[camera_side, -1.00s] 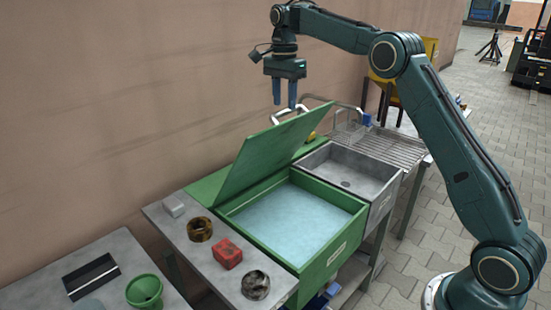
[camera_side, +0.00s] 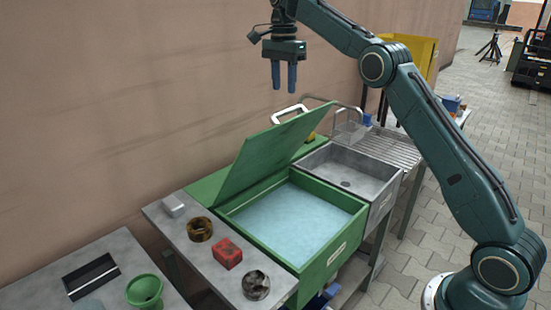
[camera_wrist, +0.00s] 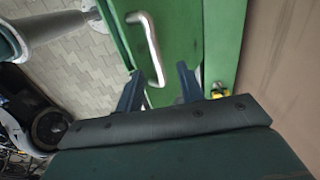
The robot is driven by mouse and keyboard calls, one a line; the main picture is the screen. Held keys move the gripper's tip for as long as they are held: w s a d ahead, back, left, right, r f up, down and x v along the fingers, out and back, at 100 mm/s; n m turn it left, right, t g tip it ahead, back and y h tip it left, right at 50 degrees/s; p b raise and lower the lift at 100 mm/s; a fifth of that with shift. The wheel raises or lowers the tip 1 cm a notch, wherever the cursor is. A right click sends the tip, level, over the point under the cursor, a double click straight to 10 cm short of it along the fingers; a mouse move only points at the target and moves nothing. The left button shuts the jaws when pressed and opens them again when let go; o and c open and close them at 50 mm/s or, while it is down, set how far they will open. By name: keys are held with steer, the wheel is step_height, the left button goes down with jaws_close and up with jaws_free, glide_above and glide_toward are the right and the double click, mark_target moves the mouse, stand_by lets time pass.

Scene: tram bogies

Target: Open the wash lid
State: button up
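The green wash lid (camera_side: 262,150) stands raised and tilted back toward the wall, above the green wash tank (camera_side: 332,262) with pale blue liquid (camera_side: 290,220) in it. A silver bar handle (camera_side: 290,112) is on the lid's upper edge. In the wrist view the handle (camera_wrist: 149,45) shows on the lid (camera_wrist: 178,30), beyond my fingertips. My gripper (camera_side: 284,88) hangs above the handle, apart from it, with its two fingers spread and nothing between them. The fingers also show apart in the wrist view (camera_wrist: 159,80).
A side table holds a red block (camera_side: 227,253) and brown rings (camera_side: 199,229). A green funnel (camera_side: 145,291) stands front left.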

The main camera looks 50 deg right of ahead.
steer(key=shift+c, duration=0.2)
steer(key=shift+c, duration=1.2)
steer(key=shift+s+d+r+t, duration=0.25)
steer(key=shift+r+t, duration=0.05)
steer(key=shift+r, duration=0.25)
steer(key=s+r+t, duration=0.4)
steer(key=s+r, duration=0.1)
steer(key=s, duration=0.1)
steer(key=shift+s+a+r, duration=0.2)
steer(key=shift+a+r, duration=0.15)
steer(key=shift+r, duration=0.05)
steer(key=shift+f, duration=0.1)
steer(key=x, duration=1.3)
steer(key=shift+w+f, duration=0.1)
steer(key=shift+f, duration=0.2)
